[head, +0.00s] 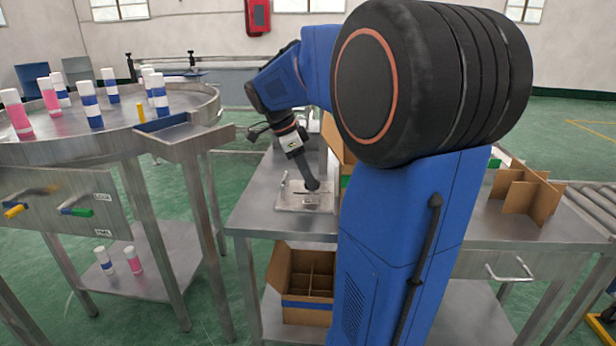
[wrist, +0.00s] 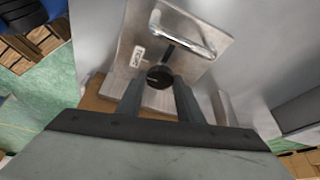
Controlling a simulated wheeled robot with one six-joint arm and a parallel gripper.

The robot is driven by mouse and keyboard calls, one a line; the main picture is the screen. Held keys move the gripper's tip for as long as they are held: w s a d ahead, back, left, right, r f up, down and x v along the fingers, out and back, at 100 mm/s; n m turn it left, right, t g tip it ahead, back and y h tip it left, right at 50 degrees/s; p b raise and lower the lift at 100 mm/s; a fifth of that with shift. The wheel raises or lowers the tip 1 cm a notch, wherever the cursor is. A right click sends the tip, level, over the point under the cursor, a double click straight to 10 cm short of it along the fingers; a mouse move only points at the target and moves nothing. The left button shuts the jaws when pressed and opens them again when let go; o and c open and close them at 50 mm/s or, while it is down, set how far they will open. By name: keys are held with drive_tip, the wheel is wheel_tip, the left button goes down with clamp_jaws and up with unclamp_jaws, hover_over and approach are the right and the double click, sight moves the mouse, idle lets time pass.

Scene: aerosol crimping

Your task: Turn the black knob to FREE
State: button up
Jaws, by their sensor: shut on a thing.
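The black knob (wrist: 159,77) sits on a metal plate (wrist: 192,36) below a chrome handle, in the wrist view. My gripper (wrist: 158,88) has a finger on each side of the knob and is shut on it. In the head view my gripper (head: 312,184) reaches down to the plate (head: 290,203) on the steel table, and the knob itself is hard to make out there.
A chrome handle (wrist: 186,40) arches over the plate close to the knob. In the head view, a round steel table (head: 190,108) with several cans stands left. An open cardboard box (head: 290,270) is on the lower shelf, and a cardboard divider (head: 527,190) stands right.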

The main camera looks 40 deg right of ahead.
drive_tip(key=n+t, duration=0.1)
drive_tip(key=n, duration=0.3)
drive_tip(key=shift+s+t+h, duration=0.2)
drive_tip(key=shift+t+h, duration=0.2)
drive_tip(key=shift+s+n+t, duration=0.2)
drive_tip(key=shift+n+t, duration=0.6)
drive_tip(key=shift+n, duration=1.4)
drive_tip(key=o, duration=1.1)
drive_tip(key=shift+c, duration=0.2)
